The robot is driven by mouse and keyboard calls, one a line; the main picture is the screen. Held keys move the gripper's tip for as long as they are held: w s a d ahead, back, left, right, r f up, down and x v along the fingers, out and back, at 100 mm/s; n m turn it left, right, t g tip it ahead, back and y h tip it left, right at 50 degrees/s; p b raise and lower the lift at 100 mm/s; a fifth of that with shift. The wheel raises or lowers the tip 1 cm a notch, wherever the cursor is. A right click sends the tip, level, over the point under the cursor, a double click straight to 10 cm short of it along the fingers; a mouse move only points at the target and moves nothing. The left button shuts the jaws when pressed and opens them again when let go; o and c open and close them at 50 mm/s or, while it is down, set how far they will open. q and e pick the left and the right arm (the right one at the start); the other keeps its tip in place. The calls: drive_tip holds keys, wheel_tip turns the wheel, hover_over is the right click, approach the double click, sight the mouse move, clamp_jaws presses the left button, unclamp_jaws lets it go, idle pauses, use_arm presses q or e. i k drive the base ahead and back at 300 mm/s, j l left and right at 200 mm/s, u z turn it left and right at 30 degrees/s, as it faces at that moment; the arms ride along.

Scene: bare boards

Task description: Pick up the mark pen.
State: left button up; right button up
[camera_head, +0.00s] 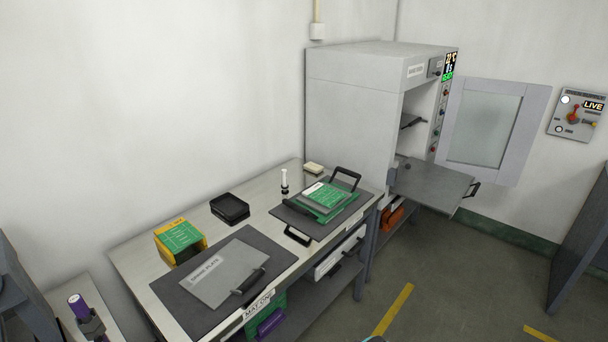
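A slim white upright piece with a dark lower end (284,181) stands near the back edge of the long bench (130,262); it may be the mark pen, but it is too small to be sure. A purple cylinder with a pale top (77,305) stands in a dark grey clamp or holder at the lower left; I cannot tell what it is. Neither of my grippers can be made out. A small dark piece at the bottom edge is cut off and unclear.
The bench holds a yellow-green box (180,241), a black tray (230,208), a grey plate (223,273) and a green board stack (327,198). An oven-like cabinet (350,75) stands open behind, its shelf jutting out.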

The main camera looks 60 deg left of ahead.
sight(284, 185)
drive_tip(key=i+j+u, duration=0.15)
drive_tip(key=i+u, duration=0.3)
drive_tip(key=i+l+u, duration=0.1)
drive_tip(key=i+u, duration=0.35)
drive_tip(key=i, duration=0.2)
drive_tip(key=i+l+u, duration=0.25)
drive_tip(key=i+u, duration=0.2)
drive_tip(key=i, duration=0.15)
drive_tip(key=i+j+u, duration=0.2)
drive_tip(key=i+u, duration=0.25)
drive_tip(key=i+j+u, duration=0.1)
drive_tip(key=i+u, duration=0.65)
drive_tip(key=u, duration=0.2)
